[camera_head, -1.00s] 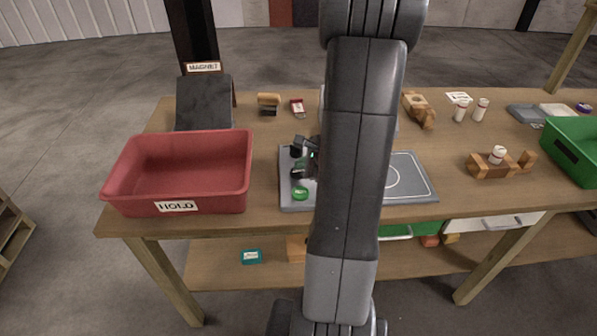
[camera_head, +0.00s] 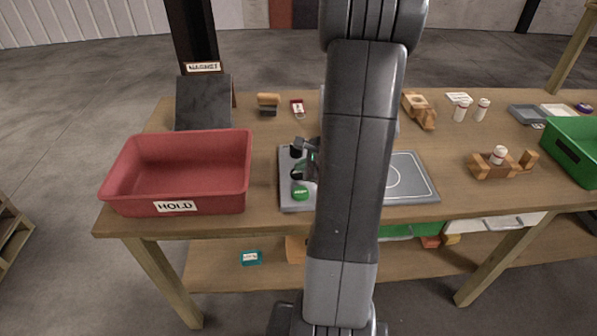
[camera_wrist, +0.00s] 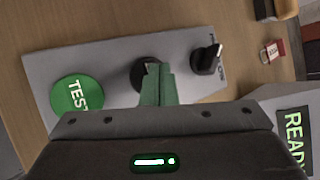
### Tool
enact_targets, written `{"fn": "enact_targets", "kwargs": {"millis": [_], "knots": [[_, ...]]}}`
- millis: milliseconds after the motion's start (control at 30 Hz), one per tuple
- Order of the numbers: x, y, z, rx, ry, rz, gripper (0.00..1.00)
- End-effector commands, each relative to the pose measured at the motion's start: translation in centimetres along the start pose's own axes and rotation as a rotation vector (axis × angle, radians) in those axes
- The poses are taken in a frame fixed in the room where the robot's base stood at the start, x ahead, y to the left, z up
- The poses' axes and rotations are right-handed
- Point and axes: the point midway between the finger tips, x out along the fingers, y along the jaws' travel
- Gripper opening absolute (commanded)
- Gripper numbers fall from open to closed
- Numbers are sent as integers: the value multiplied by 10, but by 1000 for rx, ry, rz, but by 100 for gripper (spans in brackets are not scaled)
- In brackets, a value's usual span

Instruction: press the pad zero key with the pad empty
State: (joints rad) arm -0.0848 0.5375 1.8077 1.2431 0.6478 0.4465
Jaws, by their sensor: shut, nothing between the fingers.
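The grey panel (camera_head: 287,205) lies on the table, partly behind my arm. In the wrist view it carries a green TEST button (camera_wrist: 80,97), a dark round key (camera_wrist: 141,76) and a black knob with a pale pointer (camera_wrist: 207,58). The dark key's label cannot be seen. My gripper (camera_wrist: 157,68) is shut and empty, its green fingertips overlapping the dark key in view. I cannot tell whether they touch it. The pad with a white circle (camera_head: 409,178) shows to the right of my arm; its visible part is bare.
A red HOLD bin (camera_head: 178,172) stands at left, a green bin (camera_head: 571,150) at right. A wooden holder (camera_head: 497,165) with a white bottle stands right of the pad. A READY display (camera_wrist: 292,140) shows in the wrist view. Several small items lie along the back.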

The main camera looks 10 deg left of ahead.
Motion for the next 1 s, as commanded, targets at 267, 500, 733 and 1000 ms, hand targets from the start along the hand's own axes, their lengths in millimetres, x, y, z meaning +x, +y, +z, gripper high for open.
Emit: {"fn": "enact_targets", "kwargs": {"millis": [267,500,733,1000], "knots": [[-2,-1,1,0,0,1,0],[-11,-8,8,-1,0,0,0],[-12,-8,8,-1,0,1,0],[-16,-12,12,0,0,0,0]]}}
